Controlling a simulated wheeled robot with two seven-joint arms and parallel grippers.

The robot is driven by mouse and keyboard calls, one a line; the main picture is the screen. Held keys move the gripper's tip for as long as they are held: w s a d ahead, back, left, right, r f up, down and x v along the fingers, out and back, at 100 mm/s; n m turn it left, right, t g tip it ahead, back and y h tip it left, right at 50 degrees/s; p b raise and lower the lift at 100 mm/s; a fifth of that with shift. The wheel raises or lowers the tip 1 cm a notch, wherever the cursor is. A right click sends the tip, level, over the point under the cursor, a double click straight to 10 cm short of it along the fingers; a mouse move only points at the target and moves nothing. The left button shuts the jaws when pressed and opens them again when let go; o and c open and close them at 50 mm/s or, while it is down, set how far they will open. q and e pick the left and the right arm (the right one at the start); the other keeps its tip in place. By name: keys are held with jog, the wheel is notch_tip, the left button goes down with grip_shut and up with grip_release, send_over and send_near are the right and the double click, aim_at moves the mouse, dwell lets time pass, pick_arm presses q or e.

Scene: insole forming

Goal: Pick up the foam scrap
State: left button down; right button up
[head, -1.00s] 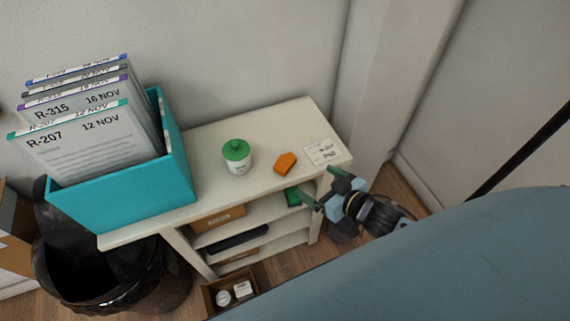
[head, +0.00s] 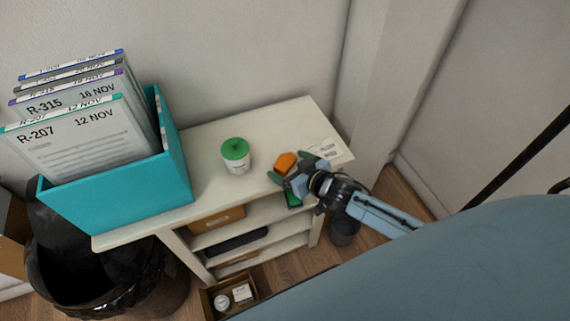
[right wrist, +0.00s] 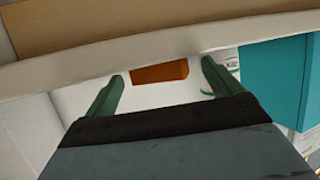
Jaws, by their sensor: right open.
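The foam scrap is a small orange block (head: 285,161) lying on the cream shelf top near its right end. My right gripper (head: 297,170) is open at the front edge of the shelf top, with its fingers pointing toward the scrap. In the right wrist view the scrap (right wrist: 160,73) shows between the two green fingers (right wrist: 162,72), a little beyond their tips. I see no finger closed on it. My left gripper is not in view.
A white jar with a green lid (head: 236,156) stands left of the scrap. A white card (head: 322,149) lies to its right, partly behind my gripper. A teal file box (head: 120,195) fills the left end. The shelf top (head: 205,140) is bare behind the jar.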

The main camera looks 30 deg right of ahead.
jog(key=c, duration=1.1)
jog(key=shift+o, duration=0.2)
